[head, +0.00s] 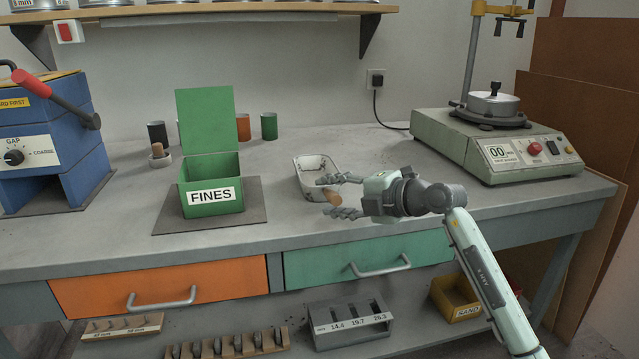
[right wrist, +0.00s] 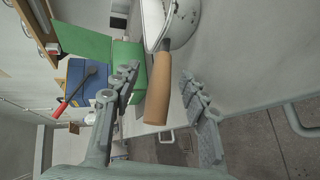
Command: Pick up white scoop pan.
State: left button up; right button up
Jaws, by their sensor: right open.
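The white scoop pan (head: 309,177) stands on the bench, right of the green FINES box, with dark specks inside. Its wooden handle (head: 332,197) points toward the front right. My right gripper (head: 335,196) is open at the handle, one finger on the far side and one on the near side. In the right wrist view the handle (right wrist: 159,92) lies between the two open fingers (right wrist: 160,88), with clearance visible on the right. The pan's white body (right wrist: 180,28) is partly cut off at the top there. My left gripper is not in view.
The open green FINES box (head: 212,208) stands on a dark mat left of the pan. A sieve shaker (head: 495,140) stands at the right and a blue crusher (head: 45,140) at the left. Several small cups stand at the back. The bench between pan and shaker is clear.

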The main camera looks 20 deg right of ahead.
jog(key=shift+c, duration=0.3)
grip_shut()
jog(key=shift+r, duration=0.1)
